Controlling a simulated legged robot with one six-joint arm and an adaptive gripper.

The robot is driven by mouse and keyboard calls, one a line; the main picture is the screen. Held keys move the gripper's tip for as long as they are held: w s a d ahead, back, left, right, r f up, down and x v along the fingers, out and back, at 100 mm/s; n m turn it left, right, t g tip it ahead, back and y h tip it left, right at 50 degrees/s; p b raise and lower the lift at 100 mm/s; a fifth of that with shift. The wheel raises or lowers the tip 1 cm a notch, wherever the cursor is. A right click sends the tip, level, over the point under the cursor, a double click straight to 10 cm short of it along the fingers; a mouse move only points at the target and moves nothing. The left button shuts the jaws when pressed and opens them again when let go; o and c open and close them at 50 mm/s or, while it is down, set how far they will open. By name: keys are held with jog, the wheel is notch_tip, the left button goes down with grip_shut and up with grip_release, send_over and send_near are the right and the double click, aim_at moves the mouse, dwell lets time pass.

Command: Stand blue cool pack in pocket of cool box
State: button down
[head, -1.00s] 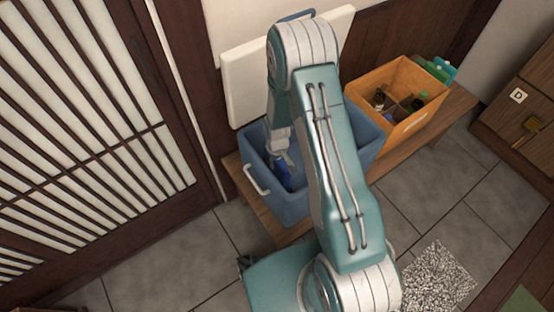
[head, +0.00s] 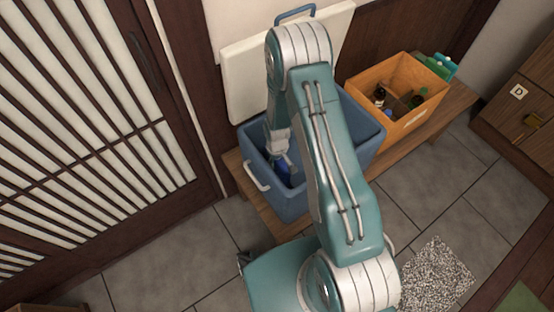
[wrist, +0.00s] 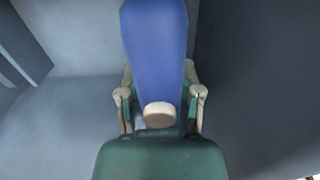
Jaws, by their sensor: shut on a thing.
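The blue cool pack (wrist: 155,50) with a pale round cap fills the upper middle of the wrist view. My gripper (wrist: 160,100) is shut on it, with a finger on each side. In the head view the pack (head: 284,167) shows as a small blue patch inside the blue cool box (head: 290,207), below its rim near the left side. My arm hides the middle of the box. The wrist view shows grey-blue inner walls (wrist: 85,40) around the pack. I cannot tell whether the pack touches the floor or sits in a pocket.
The cool box stands on a wooden bench (head: 440,118), with a white lid (head: 240,80) upright behind it. An orange crate (head: 425,112) with bottles stands to the right. A slatted screen (head: 80,100) is at left. Grey floor tiles lie in front.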

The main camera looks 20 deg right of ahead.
jog(key=shift+c, duration=0.9)
grip_release()
jog(key=shift+o, duration=0.9)
jog(key=shift+r, duration=0.15)
jog(key=shift+r, duration=3.35)
